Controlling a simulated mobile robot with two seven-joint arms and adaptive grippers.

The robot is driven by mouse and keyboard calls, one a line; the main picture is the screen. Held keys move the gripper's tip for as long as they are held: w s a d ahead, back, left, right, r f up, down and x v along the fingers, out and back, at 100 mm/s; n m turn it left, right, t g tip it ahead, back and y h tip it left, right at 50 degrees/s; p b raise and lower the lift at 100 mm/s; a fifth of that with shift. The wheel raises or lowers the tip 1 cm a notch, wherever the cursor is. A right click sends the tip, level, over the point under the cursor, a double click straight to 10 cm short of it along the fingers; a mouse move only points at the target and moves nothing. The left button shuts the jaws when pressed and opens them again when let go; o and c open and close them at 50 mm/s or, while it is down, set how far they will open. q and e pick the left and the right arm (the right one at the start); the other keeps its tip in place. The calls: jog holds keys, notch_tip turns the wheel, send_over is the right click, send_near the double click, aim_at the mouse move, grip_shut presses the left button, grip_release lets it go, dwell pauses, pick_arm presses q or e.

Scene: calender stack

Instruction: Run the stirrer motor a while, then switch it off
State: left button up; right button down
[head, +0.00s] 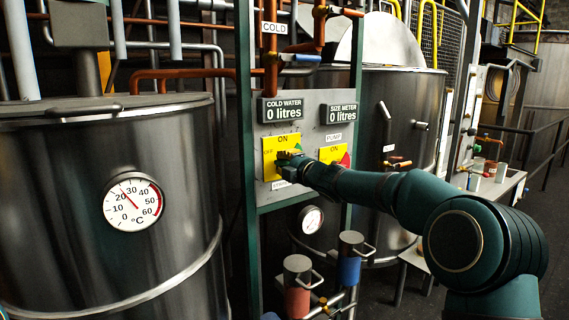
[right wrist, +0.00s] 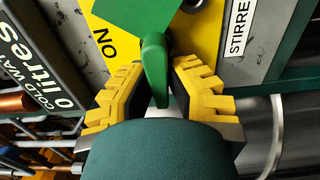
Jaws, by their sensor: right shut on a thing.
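The stirrer switch has a yellow plate (head: 270,162) marked ON and OFF on the grey control panel. In the right wrist view, its green handle (right wrist: 154,70) stands out from the yellow plate (right wrist: 205,45), beside the word ON and a partly seen label reading STIRRE. My right gripper (right wrist: 158,92) has its yellow-padded fingers on both sides of this handle and is shut on it. In the head view my right gripper (head: 290,160) covers the handle, so I cannot tell which position it points to. My left gripper is out of view.
A second yellow switch (head: 333,155), labelled PUMP, sits just to the right. Displays above read 0 litres. A steel tank (head: 90,255) with a °C dial (head: 132,200) stands left, another (head: 400,110) behind right. Red (head: 297,285) and blue (head: 349,258) cylinders stand below the panel.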

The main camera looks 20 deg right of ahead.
jog(key=c, duration=0.9)
grip_release()
jog(key=v, duration=1.2)
